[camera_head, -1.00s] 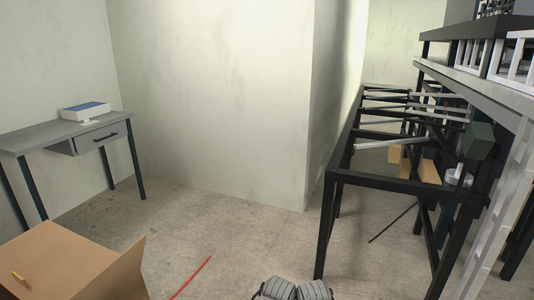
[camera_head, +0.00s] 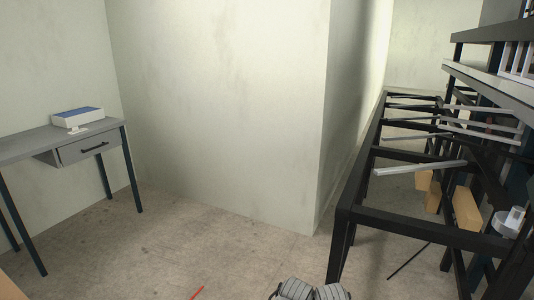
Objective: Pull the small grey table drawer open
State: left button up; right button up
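The small grey table (camera_head: 30,143) stands at the left against the wall on dark legs. Its grey drawer (camera_head: 76,154) hangs under the top at the right side and looks shut, with a dark bar handle (camera_head: 95,147) on its front. At the bottom edge of the head view, right of centre, only two grey ribbed parts show, which look like mine. Neither gripper can be made out. The table is well ahead and to the left, with open floor between.
A white box with a blue top (camera_head: 77,117) sits on the table. A black metal frame (camera_head: 345,215) with rollers fills the right side. A cardboard box edge (camera_head: 10,288) shows at lower left. The concrete floor (camera_head: 200,235) in the middle is clear, apart from a red line.

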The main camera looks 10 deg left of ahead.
aim_at(68, 155)
jog(key=i+j+u, duration=0.2)
jog(key=i+u, duration=0.7)
jog(key=i+l+u, duration=0.25)
jog(key=i+u, duration=0.5)
jog(key=i, duration=1.1)
jog(key=i+j+z, duration=0.15)
jog(key=i, duration=0.2)
jog(key=i+j+z, duration=0.1)
jog(key=i+j, duration=0.1)
jog(key=i, duration=0.1)
